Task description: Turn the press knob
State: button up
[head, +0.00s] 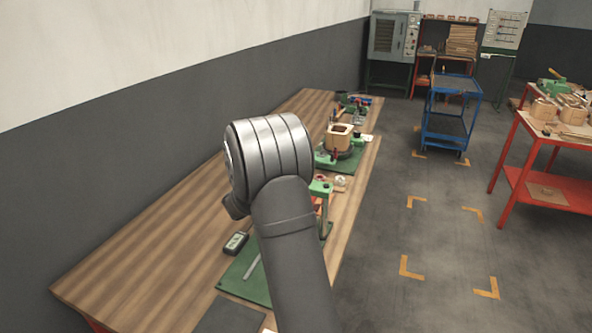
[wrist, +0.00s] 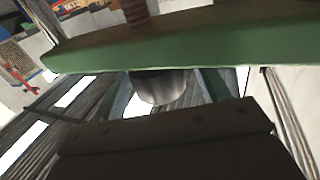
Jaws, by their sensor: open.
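The press shows in part in the head view as a green frame (head: 320,188) just right of my arm; the rest is behind the arm. In the wrist view its green crossbeam (wrist: 185,42) runs across the upper picture, very close. A reddish-brown screw (wrist: 137,14) rises from the beam and is cut off by the top edge. A silvery round part (wrist: 161,87) shows under the beam. The knob itself cannot be made out. A dark bolted block (wrist: 165,140) fills the bottom. My gripper's fingers cannot be made out in either view.
The wooden workbench (head: 168,235) is bare on its left side. A dark meter (head: 236,243) lies near a green mat (head: 237,283). Behind the press stands a wooden coil form (head: 339,138). A blue cart (head: 450,115) and a red table (head: 548,189) stand right.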

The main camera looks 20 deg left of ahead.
jog(key=v, duration=1.5)
jog(key=shift+s, duration=0.25)
jog(key=shift+a, duration=0.15)
jog(key=x, duration=1.7)
jog(key=shift+w, duration=0.25)
jog(key=shift+s, duration=0.1)
